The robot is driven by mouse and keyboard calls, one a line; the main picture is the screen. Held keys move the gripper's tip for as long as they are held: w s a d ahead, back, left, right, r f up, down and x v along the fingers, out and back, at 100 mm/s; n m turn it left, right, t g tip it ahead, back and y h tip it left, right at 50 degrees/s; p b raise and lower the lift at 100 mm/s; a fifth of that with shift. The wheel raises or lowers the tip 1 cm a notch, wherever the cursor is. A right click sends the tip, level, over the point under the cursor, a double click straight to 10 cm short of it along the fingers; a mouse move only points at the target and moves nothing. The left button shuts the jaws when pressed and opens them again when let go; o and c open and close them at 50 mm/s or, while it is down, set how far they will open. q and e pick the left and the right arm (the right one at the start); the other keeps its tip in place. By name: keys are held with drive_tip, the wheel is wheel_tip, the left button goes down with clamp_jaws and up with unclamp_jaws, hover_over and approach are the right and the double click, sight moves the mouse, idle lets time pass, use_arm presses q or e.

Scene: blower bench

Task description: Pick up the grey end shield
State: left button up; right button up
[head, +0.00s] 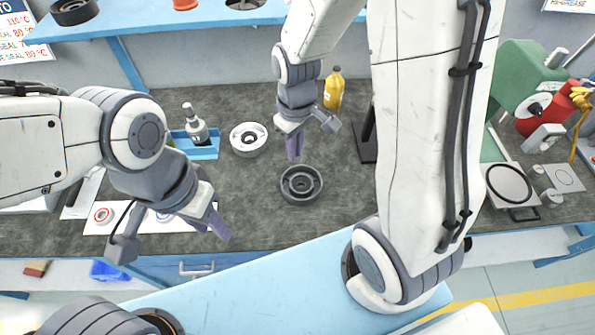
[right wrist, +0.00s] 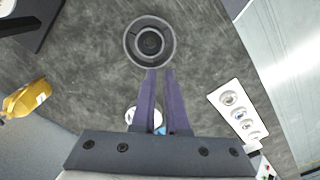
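The grey end shield (head: 301,184) is a dark grey round part with a raised rim and a central hub, lying flat on the dark bench top. It also shows in the right wrist view (right wrist: 150,42), just beyond my fingertips. My right gripper (head: 294,156) points down above and behind the end shield, apart from it. Its purple fingers (right wrist: 160,73) have a narrow empty gap between them. My left gripper (head: 212,230) hangs over the front left of the bench, its fingers apart and empty.
A pale ring-shaped part (head: 249,139) lies behind left of the end shield. A blue tray (head: 200,153) with a bottle, a yellow bottle (head: 333,91) and a white strip with small rings (right wrist: 238,108) are nearby. Bench around the end shield is clear.

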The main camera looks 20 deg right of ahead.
sight(301, 185)
drive_tip(key=shift+m, duration=0.3)
drive_tip(key=w+d+f, duration=0.1)
drive_tip(key=d+f, duration=0.1)
drive_tip(key=f, duration=0.1)
drive_tip(key=d+f, duration=0.2)
drive_tip(key=f, duration=0.2)
drive_tip(key=w+d+f, duration=0.1)
drive_tip(key=d+f, duration=0.1)
drive_tip(key=f, duration=0.1)
drive_tip(key=shift+w+d+f, duration=0.3)
drive_tip(key=shift+w+d, duration=0.05)
drive_tip(key=shift+d, duration=0.05)
drive_tip(key=shift+w+f+p, duration=0.1)
drive_tip(key=shift+f+p, duration=0.45)
drive_tip(key=shift+f, duration=2.35)
clamp_jaws()
drive_tip(key=shift+r, duration=0.2)
